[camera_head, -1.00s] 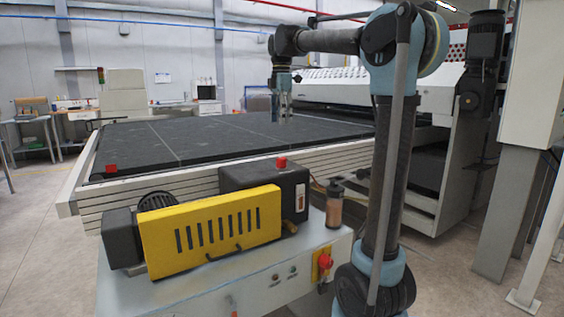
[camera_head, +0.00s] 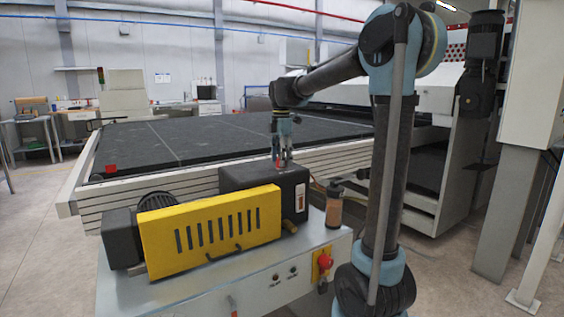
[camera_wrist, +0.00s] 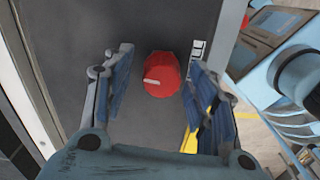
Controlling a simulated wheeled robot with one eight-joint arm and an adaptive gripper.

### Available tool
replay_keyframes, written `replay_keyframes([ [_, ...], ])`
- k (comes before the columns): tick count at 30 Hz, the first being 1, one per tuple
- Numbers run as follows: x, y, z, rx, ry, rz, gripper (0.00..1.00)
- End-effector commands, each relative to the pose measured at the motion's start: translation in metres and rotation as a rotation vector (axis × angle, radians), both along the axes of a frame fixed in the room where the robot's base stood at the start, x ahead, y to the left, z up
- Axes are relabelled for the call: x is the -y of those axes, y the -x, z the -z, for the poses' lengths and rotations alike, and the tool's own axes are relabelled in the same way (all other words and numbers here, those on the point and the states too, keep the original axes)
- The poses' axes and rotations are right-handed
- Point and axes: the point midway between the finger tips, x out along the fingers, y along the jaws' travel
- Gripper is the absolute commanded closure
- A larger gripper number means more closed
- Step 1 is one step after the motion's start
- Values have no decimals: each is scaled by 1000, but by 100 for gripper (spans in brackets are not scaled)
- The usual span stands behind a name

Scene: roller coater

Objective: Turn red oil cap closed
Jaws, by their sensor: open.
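The red oil cap (camera_wrist: 162,76) sits on top of the black tank (camera_head: 240,178) of the pump unit. In the wrist view it is round, with a pale mark on its top, and lies between the two blue finger pads, with space on both sides. My gripper (camera_head: 281,163) is open and points down just above the cap, which its fingers mostly hide in the head view. From these frames I cannot tell whether the fingertips are level with the cap.
A yellow slotted cover (camera_head: 212,230) stands in front of the tank. A brown bottle (camera_head: 334,208) is to its right, and a red knob (camera_head: 325,261) is on the cabinet's side. The long black conveyor table (camera_head: 200,140) lies behind.

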Motion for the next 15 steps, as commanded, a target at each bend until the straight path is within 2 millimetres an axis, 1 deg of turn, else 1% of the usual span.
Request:
replay_keyframes([
  [4, 0, 0, 7, 0, 0, 0, 48],
  [12, 0, 0, 8, 0, 0, 0, 48],
  [13, 0, 0, 8, 0, 0, 0, 52],
  [14, 0, 0, 8, 0, 0, 0, 59],
  [15, 0, 0, 8, 0, 0, 0, 68],
])
